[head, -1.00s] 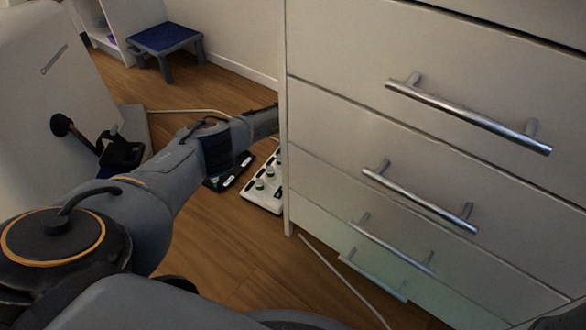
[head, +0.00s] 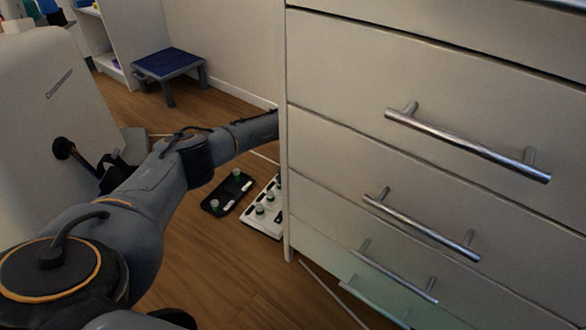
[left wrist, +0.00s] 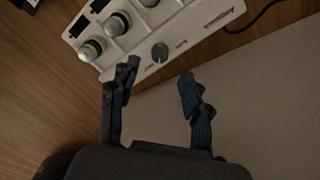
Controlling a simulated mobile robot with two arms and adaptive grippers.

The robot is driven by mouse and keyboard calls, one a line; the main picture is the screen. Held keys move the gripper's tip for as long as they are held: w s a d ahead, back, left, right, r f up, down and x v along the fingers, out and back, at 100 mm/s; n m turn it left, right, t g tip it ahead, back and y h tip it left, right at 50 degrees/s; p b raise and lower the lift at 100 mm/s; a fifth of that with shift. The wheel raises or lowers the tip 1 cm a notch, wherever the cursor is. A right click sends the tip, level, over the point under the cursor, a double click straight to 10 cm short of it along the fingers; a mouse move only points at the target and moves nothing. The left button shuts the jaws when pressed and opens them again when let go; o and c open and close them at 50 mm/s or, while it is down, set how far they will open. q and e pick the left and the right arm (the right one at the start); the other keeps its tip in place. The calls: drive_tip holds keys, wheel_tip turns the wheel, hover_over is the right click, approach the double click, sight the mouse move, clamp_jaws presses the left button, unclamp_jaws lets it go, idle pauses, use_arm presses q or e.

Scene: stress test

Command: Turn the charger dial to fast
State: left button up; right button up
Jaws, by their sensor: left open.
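The white charger (head: 262,214) lies on the wooden floor beside the drawer cabinet, partly hidden by the cabinet in the head view. In the left wrist view the charger (left wrist: 197,28) fills the top, with round grey-topped pieces seated in its bays. Its small dark dial (left wrist: 160,52) sits near the edge, with small labels on either side that I cannot read. My left gripper (left wrist: 159,78) is open and empty, its two fingers pointing toward the dial, with the dial just beyond the fingertips. In the head view my left gripper is hidden behind the cabinet. My right gripper is not in view.
A black device (head: 228,190) with similar round pieces lies left of the charger. The white drawer cabinet (head: 345,130) with metal handles stands close on the right. A blue-topped stool (head: 168,64) stands farther back. A black cable (left wrist: 255,18) runs from the charger.

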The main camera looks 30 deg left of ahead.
use_arm(q)
wheel_tip(320, 180, up, 6)
drive_tip(key=shift+f, duration=0.1)
idle(0.6)
